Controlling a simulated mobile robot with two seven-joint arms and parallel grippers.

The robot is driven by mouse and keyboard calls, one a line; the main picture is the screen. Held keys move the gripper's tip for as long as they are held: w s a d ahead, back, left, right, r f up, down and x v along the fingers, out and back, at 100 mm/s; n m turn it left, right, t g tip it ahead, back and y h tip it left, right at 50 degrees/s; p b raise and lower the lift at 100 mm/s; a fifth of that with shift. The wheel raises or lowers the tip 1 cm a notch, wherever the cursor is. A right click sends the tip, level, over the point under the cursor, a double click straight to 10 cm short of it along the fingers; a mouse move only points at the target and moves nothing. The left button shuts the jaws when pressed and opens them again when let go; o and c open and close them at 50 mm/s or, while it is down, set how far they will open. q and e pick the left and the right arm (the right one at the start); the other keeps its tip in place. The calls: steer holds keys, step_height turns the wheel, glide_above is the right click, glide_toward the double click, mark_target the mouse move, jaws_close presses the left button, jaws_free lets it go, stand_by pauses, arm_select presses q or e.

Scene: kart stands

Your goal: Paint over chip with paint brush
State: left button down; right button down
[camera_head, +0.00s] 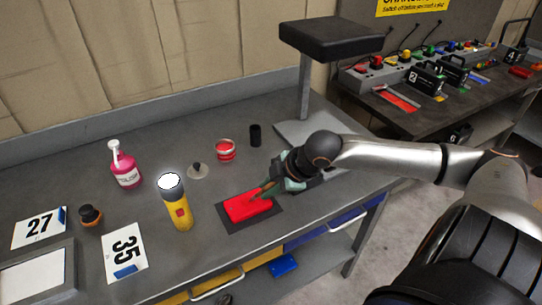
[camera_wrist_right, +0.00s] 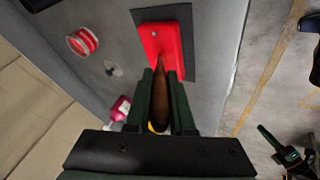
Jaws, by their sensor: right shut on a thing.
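A red panel (camera_head: 240,210) lies on a dark mat (camera_head: 265,224) near the front of the grey workbench. The panel also shows in the right wrist view (camera_wrist_right: 172,38), with a small pale spot (camera_wrist_right: 154,33) on it that looks like the chip. My right gripper (camera_head: 279,187) is shut on a brown paint brush (camera_head: 263,191). In the right wrist view the brush (camera_wrist_right: 159,98) lies between the fingers, its narrow tip over the panel's near part, apart from the spot in that picture. I cannot tell whether the tip touches the panel.
A yellow flashlight (camera_head: 177,212) stands left of the mat. A pink bottle (camera_head: 125,168), a red tape roll (camera_head: 225,150), a black cup (camera_head: 255,135) and number cards (camera_head: 124,252) are on the bench. A post with a dark padded top (camera_head: 330,38) rises behind my right arm.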

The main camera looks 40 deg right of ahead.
steer(key=shift+a, duration=0.3)
steer(key=shift+a, duration=0.1)
steer(key=shift+w+a, duration=0.2)
steer(key=shift+a, duration=0.45)
steer(key=shift+d+f, duration=0.1)
steer(key=shift+s+d+p, duration=0.2)
steer(key=shift+d+p, duration=0.1)
steer(key=shift+d, duration=0.4)
steer(key=shift+s+d, duration=0.1)
steer(key=shift+d, duration=0.6)
steer(key=shift+a, duration=0.15)
